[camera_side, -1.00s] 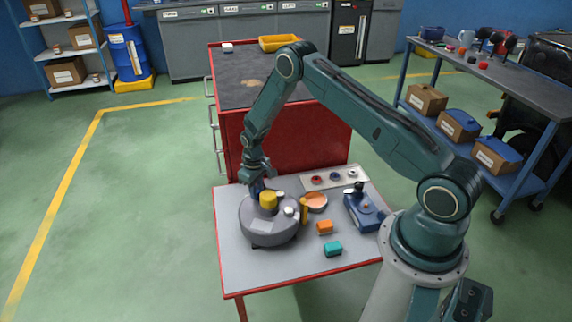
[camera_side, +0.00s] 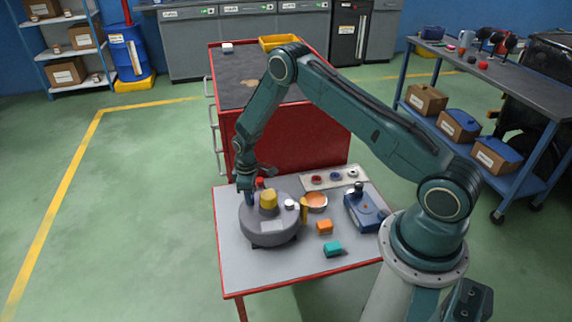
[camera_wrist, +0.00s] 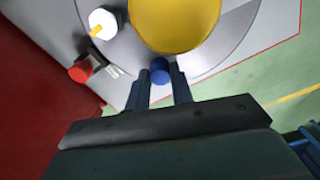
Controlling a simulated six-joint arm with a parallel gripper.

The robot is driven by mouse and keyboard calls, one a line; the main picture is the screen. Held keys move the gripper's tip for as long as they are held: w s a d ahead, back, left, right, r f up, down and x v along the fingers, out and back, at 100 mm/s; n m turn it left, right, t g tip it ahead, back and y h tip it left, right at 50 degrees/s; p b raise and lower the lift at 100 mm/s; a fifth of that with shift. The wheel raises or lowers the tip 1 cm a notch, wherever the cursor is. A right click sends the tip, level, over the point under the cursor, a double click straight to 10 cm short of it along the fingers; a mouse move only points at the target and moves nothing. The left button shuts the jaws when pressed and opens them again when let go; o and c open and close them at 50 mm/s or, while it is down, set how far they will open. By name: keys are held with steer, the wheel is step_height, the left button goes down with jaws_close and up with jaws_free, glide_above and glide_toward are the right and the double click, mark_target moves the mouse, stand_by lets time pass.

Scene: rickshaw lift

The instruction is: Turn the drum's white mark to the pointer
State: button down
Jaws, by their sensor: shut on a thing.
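The grey drum (camera_side: 263,233) stands on the table with a yellow hub (camera_side: 268,200) on top; the hub also shows in the wrist view (camera_wrist: 175,20). A white knob (camera_side: 289,204), apparently the white mark, is on the drum's right side close to the yellow pointer (camera_side: 304,209). In the wrist view a yellow tip (camera_wrist: 96,30) overlaps the white knob (camera_wrist: 104,18); exact alignment is hard to tell. My gripper (camera_side: 248,196) is at the drum's far-left rim, shut on a blue peg (camera_wrist: 160,70).
The red cabinet (camera_side: 290,140) stands beyond the table.

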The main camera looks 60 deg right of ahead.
steer(key=shift+w+a+r+n, duration=0.1)
steer(key=shift+a+n, duration=0.2)
steer(key=shift+n, duration=0.2)
steer(key=c, duration=1.2)
jaws_free()
steer(key=shift+r, duration=0.1)
step_height(320, 180, up, 14)
steer(key=shift+f, duration=0.2)
